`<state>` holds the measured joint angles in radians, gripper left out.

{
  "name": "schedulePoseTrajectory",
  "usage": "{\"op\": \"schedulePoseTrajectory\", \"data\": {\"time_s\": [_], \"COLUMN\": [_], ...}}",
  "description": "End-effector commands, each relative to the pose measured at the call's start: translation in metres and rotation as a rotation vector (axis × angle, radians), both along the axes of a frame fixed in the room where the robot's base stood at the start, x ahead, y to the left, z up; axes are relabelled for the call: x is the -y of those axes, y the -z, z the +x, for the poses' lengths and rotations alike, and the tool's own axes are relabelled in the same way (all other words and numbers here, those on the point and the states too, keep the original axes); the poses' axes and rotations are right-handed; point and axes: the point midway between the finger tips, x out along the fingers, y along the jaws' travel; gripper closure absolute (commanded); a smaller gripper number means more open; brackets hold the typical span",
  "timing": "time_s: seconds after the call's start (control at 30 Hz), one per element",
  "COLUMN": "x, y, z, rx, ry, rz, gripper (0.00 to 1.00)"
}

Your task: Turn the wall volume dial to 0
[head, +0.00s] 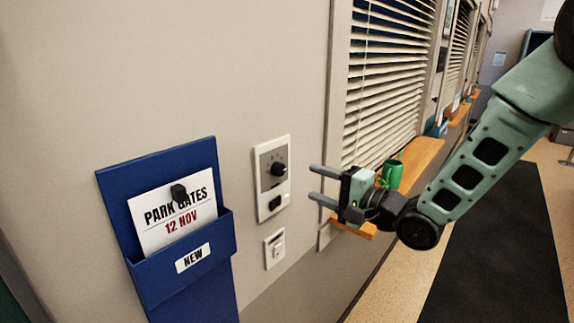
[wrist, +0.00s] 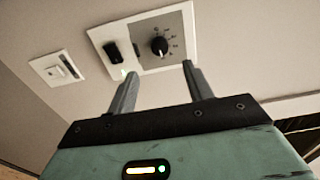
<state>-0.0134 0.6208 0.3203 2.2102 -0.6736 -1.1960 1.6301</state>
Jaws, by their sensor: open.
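The wall volume dial (head: 278,169) is a round black knob on a grey square in the upper part of a white wall plate (head: 262,198). In the wrist view the dial (wrist: 160,46) has small marks around it, too small to read, and a white pointer line on its face. A black rocker switch (head: 275,202) sits below it on the same plate. My gripper (head: 312,184) is open and empty, to the right of the plate in the head view. In the wrist view its two fingers (wrist: 157,80) point toward the plate, with the dial beyond and between them, apart from it.
A smaller white switch plate (head: 274,248) is below. A blue wall pocket (head: 222,240) with a "PARK GATES" card (head: 172,228) hangs at left. A window with blinds (head: 385,85) and a wooden sill (head: 422,158) holding a green mug (head: 392,174) are at right.

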Motion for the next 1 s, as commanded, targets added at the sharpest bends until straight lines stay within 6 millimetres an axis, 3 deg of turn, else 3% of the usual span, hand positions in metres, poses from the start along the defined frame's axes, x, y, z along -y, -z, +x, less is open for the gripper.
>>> {"op": "schedulePoseTrajectory", "data": {"time_s": [0.2, 0.43, 0.9, 1.0], "x": [-0.038, -0.065, -0.075, -0.075], "y": [-0.004, -0.003, 0.0, 0.0], "z": [0.028, 0.049, 0.058, 0.058], "rx": [-0.001, -0.001, 0.0, 0.0], "ry": [-0.003, -0.002, 0.0, 0.0], "rz": [-0.001, -0.001, -0.001, -0.001], "gripper": [0.49, 0.49, 0.49, 0.74]}}
